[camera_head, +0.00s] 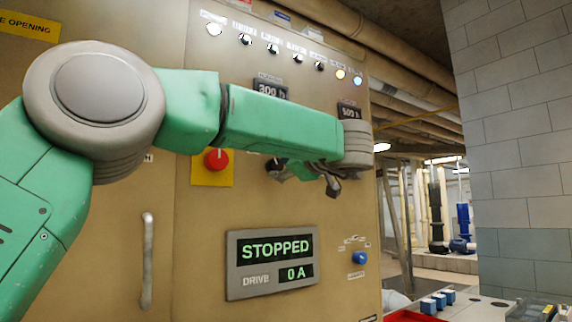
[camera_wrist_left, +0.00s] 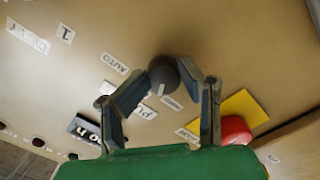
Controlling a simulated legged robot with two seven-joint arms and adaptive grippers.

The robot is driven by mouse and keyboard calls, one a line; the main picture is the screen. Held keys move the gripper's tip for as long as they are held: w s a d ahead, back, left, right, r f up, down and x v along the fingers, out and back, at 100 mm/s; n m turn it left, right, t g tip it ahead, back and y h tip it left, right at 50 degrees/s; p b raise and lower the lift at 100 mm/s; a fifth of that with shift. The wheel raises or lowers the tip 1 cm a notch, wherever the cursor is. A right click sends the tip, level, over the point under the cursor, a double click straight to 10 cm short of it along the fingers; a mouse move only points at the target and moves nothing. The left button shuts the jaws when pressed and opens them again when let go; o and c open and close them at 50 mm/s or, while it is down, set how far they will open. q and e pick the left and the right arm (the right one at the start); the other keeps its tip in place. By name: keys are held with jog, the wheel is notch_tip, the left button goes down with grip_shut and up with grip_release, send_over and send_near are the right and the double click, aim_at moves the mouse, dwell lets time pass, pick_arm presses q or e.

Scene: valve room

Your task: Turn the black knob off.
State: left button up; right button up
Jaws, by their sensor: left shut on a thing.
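The black knob (camera_wrist_left: 163,72) is on the beige cabinet panel, between my left gripper's fingertips in the left wrist view. A light pointer mark shows on it, and an AUTO label (camera_wrist_left: 116,63) is beside it. My left gripper (camera_wrist_left: 160,78) is shut on the knob, one finger on each side. In the head view the gripper (camera_head: 282,170) reaches back to the knob from the wrist at right; the knob (camera_head: 271,164) is mostly hidden there by the fingers and forearm. My right gripper is in neither view.
A red button (camera_head: 216,159) on a yellow plate is left of the knob. Below, a display (camera_head: 271,263) reads STOPPED and 0 A. A blue knob (camera_head: 360,258) is lower right, and a vertical handle (camera_head: 147,260) is lower left. A brick wall (camera_head: 515,130) stands at right.

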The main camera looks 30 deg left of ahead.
pick_arm(q)
jog(key=shift+s+a+r, duration=0.15)
jog(key=shift+a+r, duration=0.4)
jog(key=shift+a, duration=0.15)
jog(key=shift+r+p, duration=0.1)
jog(key=shift+p, duration=0.45)
jog(key=m+p, duration=0.2)
jog(key=p, duration=0.3)
jog(key=m+p, duration=0.3)
jog(key=p, duration=0.1)
jog(key=s+m+p, duration=0.1)
jog(key=m+p, duration=0.1)
jog(key=p, duration=0.3)
jog(key=shift+a+r+p, duration=0.2)
jog(key=shift+p, duration=0.15)
grip_shut()
jog(key=shift+d+f+m+p, duration=0.1)
jog(key=shift+f+m+p, duration=0.15)
jog(key=shift+m+p, duration=0.6)
jog(key=shift+f, duration=0.1)
